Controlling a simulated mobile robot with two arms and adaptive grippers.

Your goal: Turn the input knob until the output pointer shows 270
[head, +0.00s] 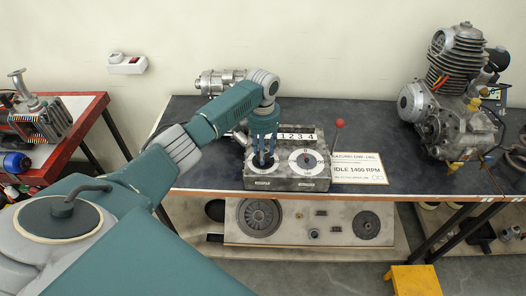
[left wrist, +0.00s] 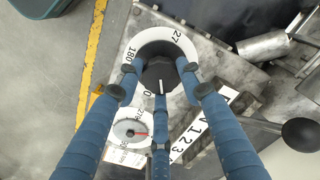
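The grey gearbox (head: 287,184) stands on the bench, with two white dials on top. The black input knob (left wrist: 160,74) sits in the left dial (head: 262,185), whose ring shows 180, 27 and 0 in the left wrist view. A white line on the knob points to the lower part of that ring. The output dial (head: 306,161) is on the right; its red pointer (left wrist: 139,134) points right in the left wrist view. My left gripper (head: 263,160) points down, its three blue fingers around the knob; firm contact cannot be told. My right gripper is out of view.
An engine (head: 452,95) is at the bench's right end. The dark bench top (head: 370,120) between is clear.

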